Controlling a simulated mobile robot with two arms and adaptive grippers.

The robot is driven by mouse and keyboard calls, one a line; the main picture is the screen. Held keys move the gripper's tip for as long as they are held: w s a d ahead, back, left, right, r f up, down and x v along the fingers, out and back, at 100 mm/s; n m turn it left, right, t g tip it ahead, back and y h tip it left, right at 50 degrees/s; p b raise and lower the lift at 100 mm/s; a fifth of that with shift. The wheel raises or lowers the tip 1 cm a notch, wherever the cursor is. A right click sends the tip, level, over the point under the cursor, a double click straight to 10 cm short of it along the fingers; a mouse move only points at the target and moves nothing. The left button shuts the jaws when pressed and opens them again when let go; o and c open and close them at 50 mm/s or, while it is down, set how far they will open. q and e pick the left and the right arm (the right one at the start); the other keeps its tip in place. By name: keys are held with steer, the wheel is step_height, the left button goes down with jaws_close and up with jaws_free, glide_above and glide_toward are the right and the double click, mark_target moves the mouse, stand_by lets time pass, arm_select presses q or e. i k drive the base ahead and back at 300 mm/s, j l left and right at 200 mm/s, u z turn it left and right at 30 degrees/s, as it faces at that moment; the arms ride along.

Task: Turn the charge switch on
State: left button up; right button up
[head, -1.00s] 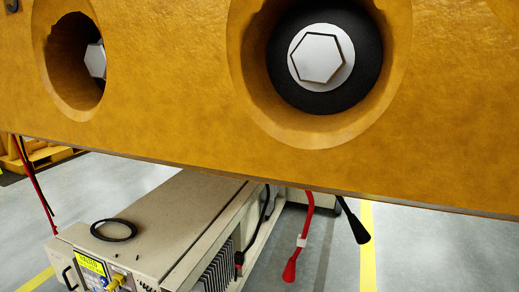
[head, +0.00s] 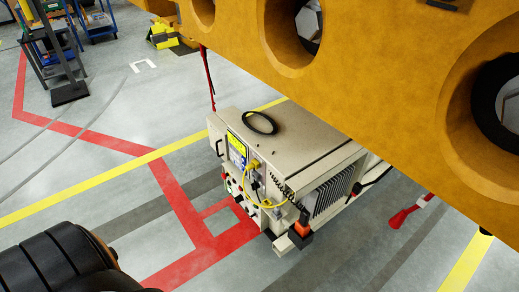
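The beige charger cabinet (head: 300,146) stands on the floor, partly under the orange body. Its front panel faces the lower left and shows a yellow label (head: 237,144), a blue label, a yellow cable (head: 246,190) and several small dark fittings. I cannot tell which fitting is the charge switch or how it is set; the panel is small and steeply angled. Neither of my grippers shows in the head view.
A large orange body (head: 375,75) overhangs the charger's right side. A black cable ring (head: 261,123) lies on the charger top. An orange-and-black connector (head: 300,234) is at its near corner. Carts (head: 50,55) stand far left. Open floor with red and yellow lines lies left of the charger.

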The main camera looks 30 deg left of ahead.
mark_target(252, 186)
steer(key=u, duration=1.1)
steer(key=i+j+z, duration=0.1)
